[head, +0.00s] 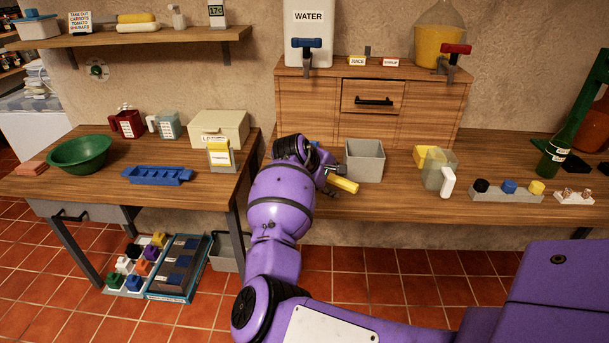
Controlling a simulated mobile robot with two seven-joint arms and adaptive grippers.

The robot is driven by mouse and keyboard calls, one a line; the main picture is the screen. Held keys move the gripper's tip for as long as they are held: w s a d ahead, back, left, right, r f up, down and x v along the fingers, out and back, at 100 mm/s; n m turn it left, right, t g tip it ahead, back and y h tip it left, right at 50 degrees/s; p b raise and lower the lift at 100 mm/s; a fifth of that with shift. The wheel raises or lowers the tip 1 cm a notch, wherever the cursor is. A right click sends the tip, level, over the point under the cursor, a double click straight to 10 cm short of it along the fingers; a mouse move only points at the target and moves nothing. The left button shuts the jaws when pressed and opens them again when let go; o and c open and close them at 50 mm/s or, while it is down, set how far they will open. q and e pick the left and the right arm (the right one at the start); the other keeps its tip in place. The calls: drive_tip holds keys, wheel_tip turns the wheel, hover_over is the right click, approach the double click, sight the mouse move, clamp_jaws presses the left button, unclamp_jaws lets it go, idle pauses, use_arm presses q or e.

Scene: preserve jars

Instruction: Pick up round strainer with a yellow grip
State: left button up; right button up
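A yellow grip (343,184) shows near the front of the right-hand table, left of the grey bin. It looks like the strainer's grip, but no round strainer part can be made out; my wrist and gripper may hide it. My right arm comes in from the lower right and bends up through the middle. Its gripper (329,181) is at the left end of the yellow grip, with fingers close around or beside it. I cannot tell whether they are closed on it. My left gripper is not in view.
A grey bin (364,160) stands just right of the yellow grip. A wooden cabinet (410,106) with a water tank (307,42) stands behind. The left table holds a green bowl (80,153) and blue tray (157,176).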

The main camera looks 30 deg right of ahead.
drive_tip(key=shift+x, duration=1.25)
drive_tip(key=shift+r, duration=0.1)
clamp_jaws()
